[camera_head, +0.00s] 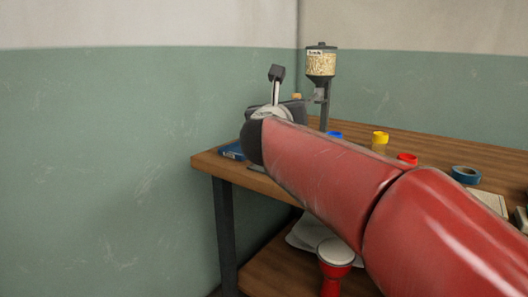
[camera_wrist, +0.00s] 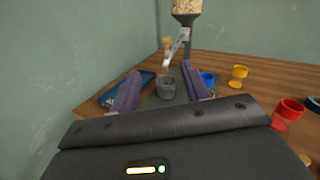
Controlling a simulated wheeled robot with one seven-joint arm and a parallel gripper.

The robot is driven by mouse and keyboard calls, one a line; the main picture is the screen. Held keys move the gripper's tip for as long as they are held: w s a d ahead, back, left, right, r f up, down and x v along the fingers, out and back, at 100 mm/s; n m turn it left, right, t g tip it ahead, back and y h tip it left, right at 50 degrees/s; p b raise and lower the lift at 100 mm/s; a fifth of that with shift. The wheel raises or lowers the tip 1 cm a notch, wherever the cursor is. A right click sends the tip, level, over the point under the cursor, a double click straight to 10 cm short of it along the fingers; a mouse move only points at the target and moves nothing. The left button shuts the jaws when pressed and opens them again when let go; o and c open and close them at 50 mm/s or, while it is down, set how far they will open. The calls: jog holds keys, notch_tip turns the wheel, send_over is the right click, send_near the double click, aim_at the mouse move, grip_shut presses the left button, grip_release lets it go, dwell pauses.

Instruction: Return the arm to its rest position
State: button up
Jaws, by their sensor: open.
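My red arm (camera_head: 335,185) reaches from the lower right over the left end of the wooden table (camera_head: 215,163). My gripper (camera_wrist: 162,86) shows in the wrist view with its two purple-grey fingers spread apart and nothing held between them. A small dark grey cup (camera_wrist: 166,90) stands on the table beyond and between the fingers, apart from them as far as I can tell. In the head view the arm's end hides most of the gripper and the cup.
A hopper of pale grains (camera_head: 321,63) stands behind the gripper. A blue tray (camera_head: 232,151) lies at the left. Yellow (camera_head: 380,139) and red (camera_head: 407,159) goblets and blue tape (camera_head: 466,174) are at the right. Walls are close left and behind.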

jog(key=s+d+f+m+g+y, duration=0.1)
jog(key=s+d+f+m+g, duration=0.3)
jog(key=s+f+m, duration=0.6)
jog(key=s+d+f+m+g+y, duration=0.1)
jog(key=s+d+f+m+g, duration=0.2)
jog(key=s+f+m, duration=0.7)
jog(key=s+d+f+m+g+y, duration=0.1)
jog(key=s+d+f+m+g, duration=0.3)
jog(key=s+f+m, duration=0.7)
jog(key=s+m+g, duration=0.1)
jog(key=m, duration=0.4)
jog(key=shift+d+g, duration=0.3)
